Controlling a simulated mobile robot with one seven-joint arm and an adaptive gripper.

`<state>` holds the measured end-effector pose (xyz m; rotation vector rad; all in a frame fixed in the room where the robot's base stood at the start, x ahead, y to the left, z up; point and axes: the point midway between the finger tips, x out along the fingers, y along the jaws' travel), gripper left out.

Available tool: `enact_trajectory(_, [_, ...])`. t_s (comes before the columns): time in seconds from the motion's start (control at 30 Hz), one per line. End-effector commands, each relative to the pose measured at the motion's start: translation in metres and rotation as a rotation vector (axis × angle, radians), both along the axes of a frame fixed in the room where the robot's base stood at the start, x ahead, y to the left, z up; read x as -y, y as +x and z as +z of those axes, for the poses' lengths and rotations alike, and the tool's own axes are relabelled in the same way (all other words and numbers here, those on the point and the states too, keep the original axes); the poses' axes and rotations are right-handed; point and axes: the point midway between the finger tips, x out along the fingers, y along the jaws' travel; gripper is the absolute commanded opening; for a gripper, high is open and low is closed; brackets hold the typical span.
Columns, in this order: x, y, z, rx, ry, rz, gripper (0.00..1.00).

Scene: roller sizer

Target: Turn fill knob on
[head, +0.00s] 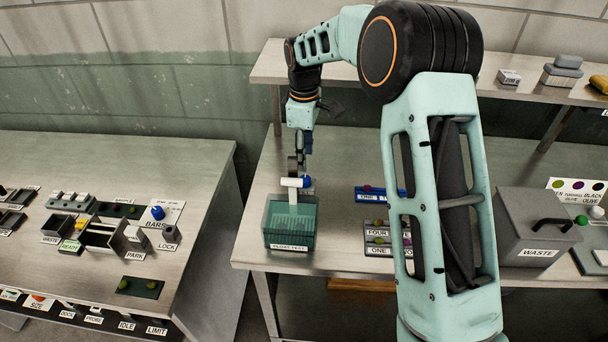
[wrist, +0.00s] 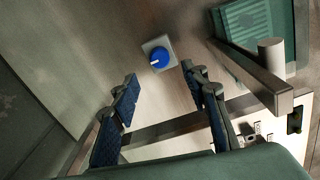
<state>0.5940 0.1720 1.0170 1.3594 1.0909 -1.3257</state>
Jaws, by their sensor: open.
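A round blue knob (wrist: 162,56) with a short white pointer mark sits on a square grey base in the wrist view. The mark points to the left in that view. I take it as the fill knob; no label on it can be read. My gripper (wrist: 160,78) is open and empty, its two dark blue-padded fingers on either side of the line to the knob, apart from it. In the head view, my gripper (head: 307,148) hangs pointing down behind the tank, and the blue knob (head: 307,181) shows just below it, beside a pale spout.
A clear green tank (head: 290,225) labelled FLOAT TEST stands in front of the knob. The grey spout (wrist: 252,78) reaches over beside it in the wrist view. Labelled trays (head: 385,236) lie to the right, with a grey WASTE bin (head: 528,222) beyond. A second bench (head: 200,150) stands left.

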Motion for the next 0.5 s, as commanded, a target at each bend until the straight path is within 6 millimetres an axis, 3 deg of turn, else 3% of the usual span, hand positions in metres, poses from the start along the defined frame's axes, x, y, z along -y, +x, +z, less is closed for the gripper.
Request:
enact_trajectory(0.3, [0.001,0.0,-0.059,-0.004,-0.002,0.0,0.42])
enact_trajectory(0.5, [0.001,0.002,-0.079,-0.002,-0.002,0.0,0.42])
